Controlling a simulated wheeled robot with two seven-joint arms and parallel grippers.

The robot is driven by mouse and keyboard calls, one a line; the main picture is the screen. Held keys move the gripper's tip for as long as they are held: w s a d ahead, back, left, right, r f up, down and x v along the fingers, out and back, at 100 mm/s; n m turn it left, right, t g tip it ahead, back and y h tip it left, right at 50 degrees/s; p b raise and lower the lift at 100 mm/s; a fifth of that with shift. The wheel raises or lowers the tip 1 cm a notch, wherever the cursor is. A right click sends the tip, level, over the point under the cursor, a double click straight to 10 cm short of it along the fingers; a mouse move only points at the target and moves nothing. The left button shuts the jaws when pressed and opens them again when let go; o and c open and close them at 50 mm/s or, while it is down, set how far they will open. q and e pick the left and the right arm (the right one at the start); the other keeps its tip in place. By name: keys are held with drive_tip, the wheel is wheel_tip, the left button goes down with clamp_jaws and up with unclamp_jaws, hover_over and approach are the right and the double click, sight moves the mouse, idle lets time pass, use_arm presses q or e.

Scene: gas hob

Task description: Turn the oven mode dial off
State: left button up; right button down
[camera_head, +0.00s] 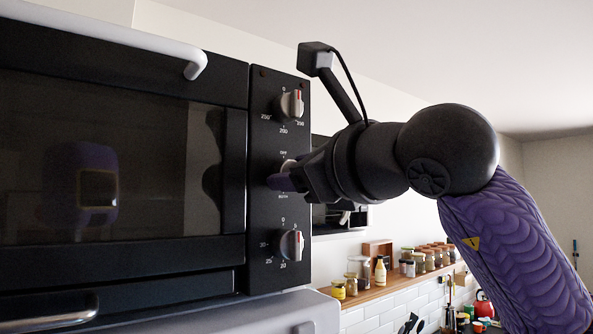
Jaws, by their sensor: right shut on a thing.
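The oven (120,150) fills the left of the head view, with a black control panel (262,205) on its right side. The oven mode dial (288,165) is the middle of three dials, and most of it is hidden behind my right gripper. OFF is printed above it and another label below it. My right gripper (286,178) reaches in from the right and is shut on the oven mode dial. How far the dial is turned cannot be seen. My left gripper is not in view.
The temperature dial (290,105) sits above and the timer dial (291,244) below, both close to my gripper. A white handle (110,32) juts out along the oven's top. A wooden shelf with jars (385,285) runs along the wall behind. My right arm crosses the right side.

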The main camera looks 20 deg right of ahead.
drive_tip(key=n, duration=0.5)
drive_tip(key=shift+n, duration=0.4)
drive_tip(key=n, duration=0.5)
drive_tip(key=shift+a+f, duration=0.1)
drive_tip(key=shift+f, duration=0.05)
drive_tip(key=shift+n, duration=0.4)
drive_tip(key=shift+c, duration=1.1)
unclamp_jaws()
drive_tip(key=b+v, duration=0.3)
drive_tip(key=v, duration=0.7)
